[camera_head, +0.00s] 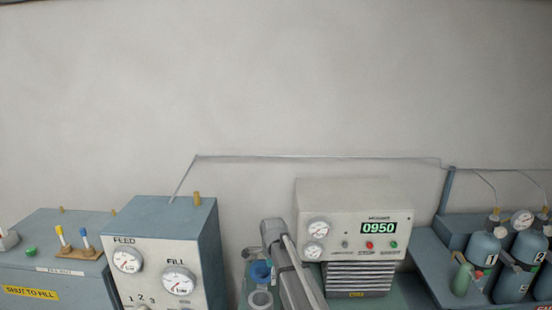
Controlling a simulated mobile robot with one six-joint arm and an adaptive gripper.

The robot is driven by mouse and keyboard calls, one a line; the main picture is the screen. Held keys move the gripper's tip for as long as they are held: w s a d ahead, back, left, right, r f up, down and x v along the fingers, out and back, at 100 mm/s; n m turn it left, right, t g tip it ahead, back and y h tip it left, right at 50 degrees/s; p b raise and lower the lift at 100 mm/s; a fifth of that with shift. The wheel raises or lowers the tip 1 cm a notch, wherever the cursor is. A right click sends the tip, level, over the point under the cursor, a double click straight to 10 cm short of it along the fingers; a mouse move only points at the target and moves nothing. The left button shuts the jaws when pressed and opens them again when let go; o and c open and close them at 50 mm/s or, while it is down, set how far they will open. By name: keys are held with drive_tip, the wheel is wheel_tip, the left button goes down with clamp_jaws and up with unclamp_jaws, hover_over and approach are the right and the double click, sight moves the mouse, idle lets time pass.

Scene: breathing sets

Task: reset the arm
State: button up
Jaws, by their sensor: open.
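My arm rises from the bottom edge, right of the picture's middle, as a grey link (292,277) in front of the consoles. Its wrist, with a blue cap (261,271), sits just left of the link. My gripper (259,254) shows small and grey at the wrist's upper end, partly hidden by the wrist and link. It is open, and I see nothing between its fingers. It stands in the gap between the two gauge consoles.
A FEED/FILL gauge console (170,235) stands left, beside a blue-grey cabinet (45,250). A white console (354,220) reading 0950 stands right of my arm. Blue cylinders (483,255) stand far right. A thin pipe (320,157) runs along the wall. The space above is clear.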

drive_tip(key=s+d+f+n+b, duration=0.8)
drive_tip(key=s+d+f+b, duration=0.1)
drive_tip(key=s, duration=0.2)
drive_tip(key=s+d+f+n+b, duration=0.8)
drive_tip(key=s+d+f+n, duration=0.1)
drive_tip(key=s+f, duration=0.1)
drive_tip(key=shift+s+b, duration=0.4)
drive_tip(key=shift+s, duration=0.35)
